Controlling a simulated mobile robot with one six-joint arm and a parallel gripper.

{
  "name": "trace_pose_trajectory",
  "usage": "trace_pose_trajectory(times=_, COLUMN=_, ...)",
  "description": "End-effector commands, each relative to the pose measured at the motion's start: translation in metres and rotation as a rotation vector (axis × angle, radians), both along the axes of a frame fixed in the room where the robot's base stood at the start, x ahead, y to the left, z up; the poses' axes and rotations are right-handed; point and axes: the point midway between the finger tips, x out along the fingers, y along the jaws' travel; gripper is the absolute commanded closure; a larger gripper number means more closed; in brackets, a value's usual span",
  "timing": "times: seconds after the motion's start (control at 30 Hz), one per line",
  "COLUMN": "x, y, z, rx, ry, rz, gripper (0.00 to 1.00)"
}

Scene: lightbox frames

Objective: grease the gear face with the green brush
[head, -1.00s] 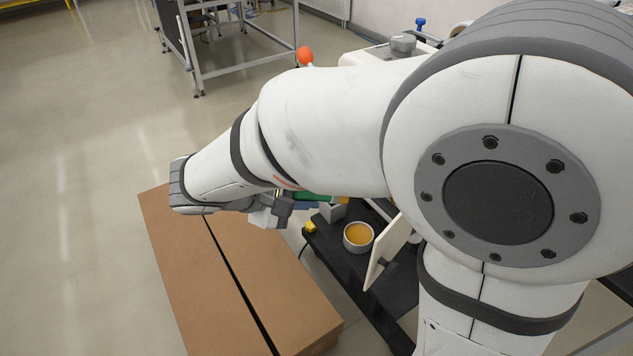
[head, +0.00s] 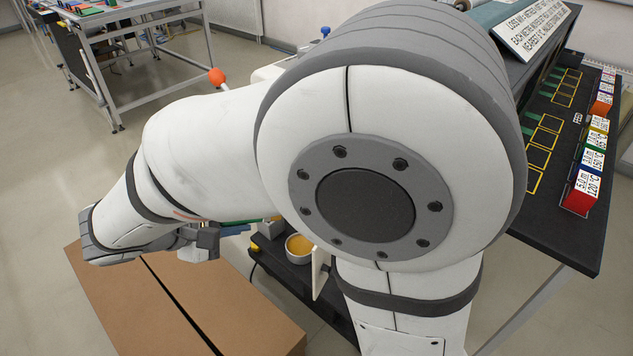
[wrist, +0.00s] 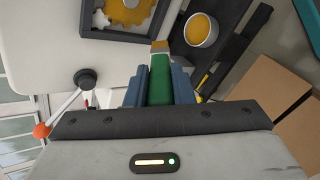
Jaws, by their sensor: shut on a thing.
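My gripper (wrist: 160,70) is shut on the green brush (wrist: 160,82), its blue fingers on both sides of the handle in the wrist view. The brush's tan tip points away from the wrist. An amber gear (wrist: 125,10) lies in a dark square frame at the top of the wrist view, beyond the tip, beside a pale smaller gear (wrist: 100,19). A white bowl of amber grease (wrist: 201,29) is right of the tip; it shows in the head view (head: 299,247). In the head view my arm hides the gear and most of the brush.
Brown cardboard boxes (head: 180,300) lie below my gripper in the head view. A dark bench (head: 560,225) with coloured labelled blocks (head: 588,182) stands at the right. A lever with an orange ball (wrist: 41,131) is at the left of the wrist view.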

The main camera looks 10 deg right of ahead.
Motion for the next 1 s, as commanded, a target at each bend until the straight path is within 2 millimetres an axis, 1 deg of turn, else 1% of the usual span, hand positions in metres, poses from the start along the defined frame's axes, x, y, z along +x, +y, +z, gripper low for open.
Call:
trace_pose_trajectory(times=0.27, x=0.0, y=-0.001, z=0.0, rx=0.0, ry=0.0, rz=0.0, gripper=1.0)
trace_pose_trajectory(times=0.37, x=0.003, y=-0.004, z=0.0, rx=0.0, ry=-0.001, rz=-0.001, gripper=1.0)
trace_pose_trajectory(times=0.47, x=0.006, y=-0.01, z=0.0, rx=0.0, ry=-0.001, rz=-0.003, gripper=1.0)
trace_pose_trajectory(times=0.8, x=0.028, y=-0.043, z=0.0, rx=0.001, ry=-0.001, rz=-0.004, gripper=1.0)
trace_pose_trajectory(times=1.0, x=0.039, y=-0.058, z=0.0, rx=0.0, ry=0.0, rz=-0.003, gripper=1.0)
